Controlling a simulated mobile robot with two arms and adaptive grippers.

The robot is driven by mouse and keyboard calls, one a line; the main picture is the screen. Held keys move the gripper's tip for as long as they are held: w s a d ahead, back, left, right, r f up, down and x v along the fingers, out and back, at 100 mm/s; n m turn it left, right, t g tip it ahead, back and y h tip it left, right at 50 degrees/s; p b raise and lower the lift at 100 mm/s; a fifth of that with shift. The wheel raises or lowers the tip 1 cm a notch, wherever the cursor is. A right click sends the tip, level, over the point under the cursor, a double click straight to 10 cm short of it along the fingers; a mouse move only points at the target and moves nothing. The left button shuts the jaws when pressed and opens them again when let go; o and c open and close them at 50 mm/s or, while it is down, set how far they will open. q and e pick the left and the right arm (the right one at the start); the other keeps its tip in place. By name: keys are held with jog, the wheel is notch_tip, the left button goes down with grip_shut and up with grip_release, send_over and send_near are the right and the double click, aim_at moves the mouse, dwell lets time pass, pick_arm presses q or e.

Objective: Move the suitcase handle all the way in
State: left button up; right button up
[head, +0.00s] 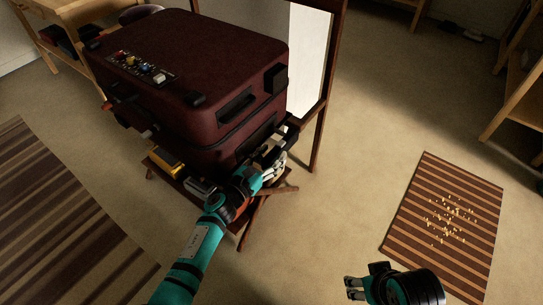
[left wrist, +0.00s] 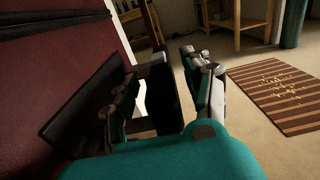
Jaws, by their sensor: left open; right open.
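The dark red suitcase (head: 205,48) rests on a low wooden rack in the head view; its red side (left wrist: 50,65) fills the left of the left wrist view. A dark handle bar (head: 289,131) sticks out at its lower right end. My left gripper (head: 273,162) is at that end, close to the handle. In the left wrist view, a dark upright bar (left wrist: 166,92), seemingly the handle, shows between the spread fingers; contact cannot be told. My right gripper (head: 356,288) is open and empty over the floor at the bottom, away from the suitcase.
The wooden rack (head: 252,222) has crossed legs below the suitcase. A framed mirror (head: 320,110) stands close behind. A striped mat (head: 408,218) with small yellow bits lies right, a striped rug (head: 50,215) left. The floor between is clear.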

pick_arm(q)
jog(key=shift+w+d, duration=0.15)
grip_shut()
dwell(0.4)
